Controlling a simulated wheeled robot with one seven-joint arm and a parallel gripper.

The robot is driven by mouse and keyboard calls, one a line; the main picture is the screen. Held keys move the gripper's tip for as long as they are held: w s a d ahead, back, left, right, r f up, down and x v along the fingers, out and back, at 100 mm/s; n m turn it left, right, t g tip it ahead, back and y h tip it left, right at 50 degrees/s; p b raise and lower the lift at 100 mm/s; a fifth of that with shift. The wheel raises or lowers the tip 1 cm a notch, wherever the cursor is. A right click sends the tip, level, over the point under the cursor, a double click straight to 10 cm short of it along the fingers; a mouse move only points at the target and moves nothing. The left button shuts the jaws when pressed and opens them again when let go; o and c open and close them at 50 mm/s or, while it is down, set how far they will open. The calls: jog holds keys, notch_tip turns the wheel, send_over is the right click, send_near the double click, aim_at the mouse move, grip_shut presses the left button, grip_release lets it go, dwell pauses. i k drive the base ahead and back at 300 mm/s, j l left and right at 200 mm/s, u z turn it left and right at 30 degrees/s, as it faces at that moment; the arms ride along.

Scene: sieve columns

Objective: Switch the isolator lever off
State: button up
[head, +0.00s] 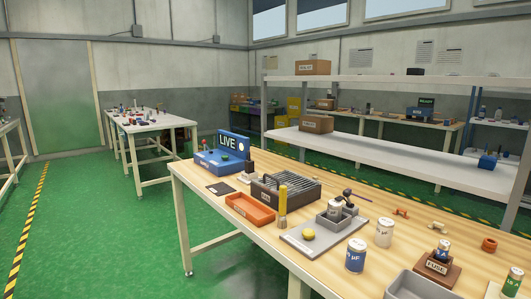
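A blue unit (207,162) with an upright panel reading LIVE (228,142) stands at the far left end of the wooden-topped bench. A round white spot shows beside the word LIVE. My gripper is not in view.
Green floor (90,235) is clear to the left. White shelving (400,155) stands behind.

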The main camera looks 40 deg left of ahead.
aim_at(204, 142)
jog(key=u, duration=1.7)
